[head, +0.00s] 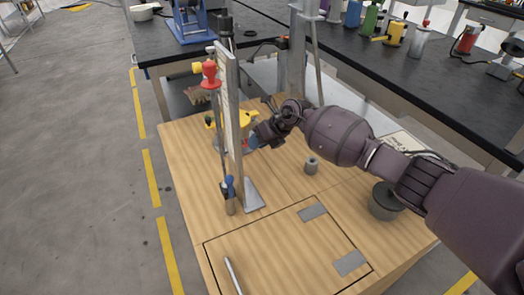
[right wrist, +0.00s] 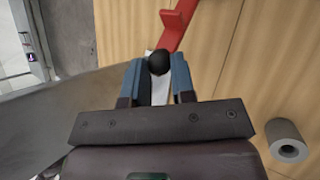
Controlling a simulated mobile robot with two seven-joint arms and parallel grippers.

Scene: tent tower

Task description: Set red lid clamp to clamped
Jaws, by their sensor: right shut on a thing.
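The red lid clamp (right wrist: 178,22) shows in the right wrist view as a red bar with a black ball knob (right wrist: 158,62) at its near end. My right gripper (right wrist: 157,82) has its two blue fingers closed around this knob. My left gripper is not in view.
The wooden table (head: 285,235) holds a small grey cylinder (head: 312,165) and a larger dark round piece (head: 384,202). A red and yellow fitting (head: 209,72) sits at the upright board's upper left. The table's front is mostly clear. Dark workbenches stand behind.

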